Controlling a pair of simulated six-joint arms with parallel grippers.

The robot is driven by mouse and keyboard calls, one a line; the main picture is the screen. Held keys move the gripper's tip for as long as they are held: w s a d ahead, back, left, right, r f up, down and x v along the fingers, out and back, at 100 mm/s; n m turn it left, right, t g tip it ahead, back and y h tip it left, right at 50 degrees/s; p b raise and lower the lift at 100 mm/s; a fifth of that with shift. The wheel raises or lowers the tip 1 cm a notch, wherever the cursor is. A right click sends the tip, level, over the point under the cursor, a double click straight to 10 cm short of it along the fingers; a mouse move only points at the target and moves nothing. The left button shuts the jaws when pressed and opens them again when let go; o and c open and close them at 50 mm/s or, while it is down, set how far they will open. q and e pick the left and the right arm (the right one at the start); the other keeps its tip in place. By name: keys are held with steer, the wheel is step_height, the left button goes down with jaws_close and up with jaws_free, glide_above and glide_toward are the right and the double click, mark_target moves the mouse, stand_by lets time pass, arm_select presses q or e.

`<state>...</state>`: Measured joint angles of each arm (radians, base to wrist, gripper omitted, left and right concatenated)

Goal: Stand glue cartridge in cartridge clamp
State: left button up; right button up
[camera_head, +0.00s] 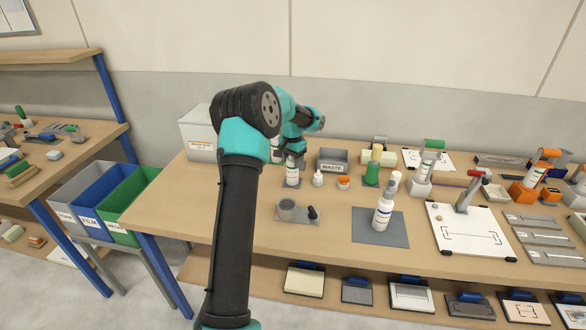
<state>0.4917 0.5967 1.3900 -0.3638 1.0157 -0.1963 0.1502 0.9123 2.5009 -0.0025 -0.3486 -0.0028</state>
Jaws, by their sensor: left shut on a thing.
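My left gripper (294,155) hangs over the back left of the workbench and is shut on a white glue cartridge (291,174) with a printed label. The cartridge is upright below the gripper; I cannot tell whether its base touches the bench. The cartridge clamp (287,206), a grey round cup on a flat plate with a black-handled lever at its right, stands just in front of the cartridge. The cup looks empty. My fingers are small and partly hidden by my own arm. My right gripper is not in view.
A small white bottle (318,179), an orange-capped jar (343,182) and a grey waste box (333,161) stand right of the cartridge. A white spray bottle (383,212) stands on a grey mat (366,233). A white bin (198,135) is at the bench's left end.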

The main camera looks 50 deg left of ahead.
arm_select(q)
steer(key=shift+r, duration=2)
steer(key=shift+w+d+r, duration=0.1)
steer(key=shift+w+d, duration=0.1)
steer(key=w+d+r, duration=0.4)
steer(key=w+d, duration=0.2)
steer(key=d, duration=0.1)
steer(key=w+d+f, duration=0.2)
steer(key=d, duration=1)
steer(key=w+d+f+m, duration=0.1)
steer(key=w+d+f, duration=0.1)
steer(key=d, duration=1)
steer(key=w+d+f, duration=0.2)
steer(key=d, duration=1.1)
steer(key=shift+w, duration=0.2)
